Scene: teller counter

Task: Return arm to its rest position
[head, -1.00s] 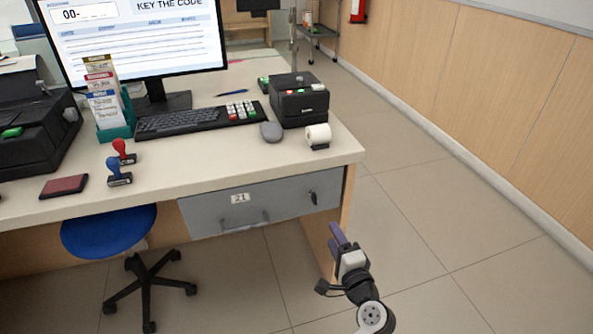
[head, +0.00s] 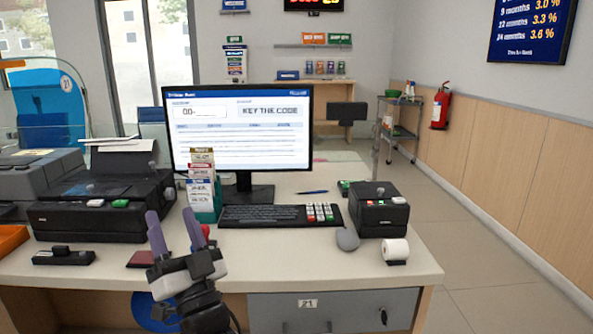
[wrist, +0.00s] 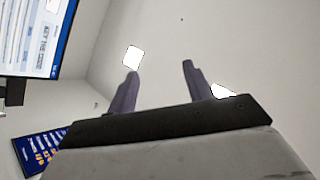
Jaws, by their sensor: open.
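My gripper (head: 176,224) is raised in front of the teller counter (head: 420,258) in the head view, left of centre, fingers pointing up. Its two purple fingers stand apart with nothing between them. In the wrist view the open fingers (wrist: 157,75) point toward a bare pale ceiling and wall. My gripper hides part of the counter's front edge and the place where the stamps stood.
A grey drawer (head: 345,312) is closed below.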

